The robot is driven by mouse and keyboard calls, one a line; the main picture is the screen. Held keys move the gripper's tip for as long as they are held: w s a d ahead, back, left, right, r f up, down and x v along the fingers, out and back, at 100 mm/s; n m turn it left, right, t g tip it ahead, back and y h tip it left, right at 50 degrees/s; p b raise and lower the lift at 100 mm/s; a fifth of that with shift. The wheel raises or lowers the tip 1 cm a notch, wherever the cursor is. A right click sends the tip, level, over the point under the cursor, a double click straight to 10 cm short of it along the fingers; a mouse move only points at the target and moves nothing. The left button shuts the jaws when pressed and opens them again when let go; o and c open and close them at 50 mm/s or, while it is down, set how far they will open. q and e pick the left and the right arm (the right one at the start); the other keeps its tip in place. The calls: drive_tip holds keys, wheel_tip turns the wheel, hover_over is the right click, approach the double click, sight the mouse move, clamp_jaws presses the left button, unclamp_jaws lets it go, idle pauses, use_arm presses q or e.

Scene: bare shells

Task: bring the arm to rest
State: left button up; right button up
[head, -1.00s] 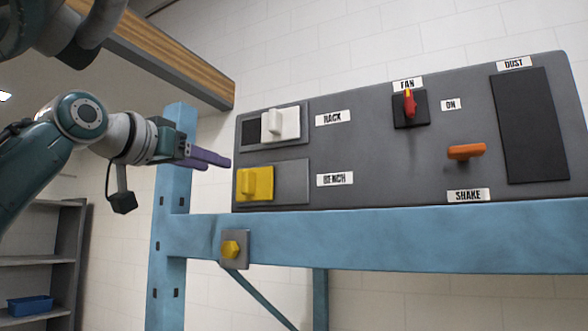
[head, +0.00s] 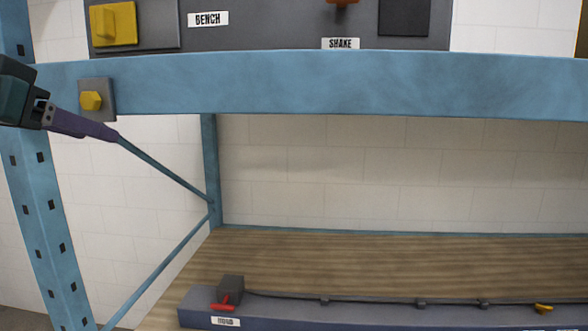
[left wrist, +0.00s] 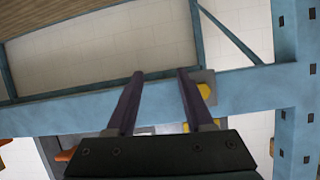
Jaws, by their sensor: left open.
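My left gripper (head: 114,137) comes in from the left in the head view, its purple fingers pointing right, just below the blue beam. In the left wrist view the two fingers (left wrist: 160,74) stand apart with nothing between them. They appear in front of the blue beam (left wrist: 245,88), the right finger close beside a yellow knob on a grey plate (left wrist: 206,91) in the picture. That yellow knob also shows in the head view (head: 91,100), just above the gripper. Whether the fingers touch anything cannot be told. My right gripper is not in view.
The grey panel (head: 270,38) above the beam (head: 330,84) carries a yellow BENCH switch (head: 113,24) and an orange SHAKE handle, cut off at the top. Below is a wooden shelf (head: 400,262) with a dark strip and a red handle (head: 226,302). Space between beam and shelf is clear.

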use_arm(q)
drive_tip(key=s+d+f+g+p, duration=0.1)
drive_tip(key=s+d+f+g, duration=0.35)
drive_tip(key=s+f, duration=0.6)
drive_tip(key=s+d+f+g, duration=0.1)
drive_tip(key=s+f, duration=0.2)
drive_tip(key=s, duration=0.4)
drive_tip(key=s+d+f+g+y+p, duration=0.1)
drive_tip(key=s+f+g, duration=0.1)
drive_tip(key=s+f, duration=0.2)
drive_tip(key=s+d+f+g+p, duration=0.1)
drive_tip(key=s+d+f+g, duration=0.1)
drive_tip(key=s, duration=0.9)
drive_tip(key=shift+f, duration=0.8)
drive_tip(key=shift+d, duration=0.1)
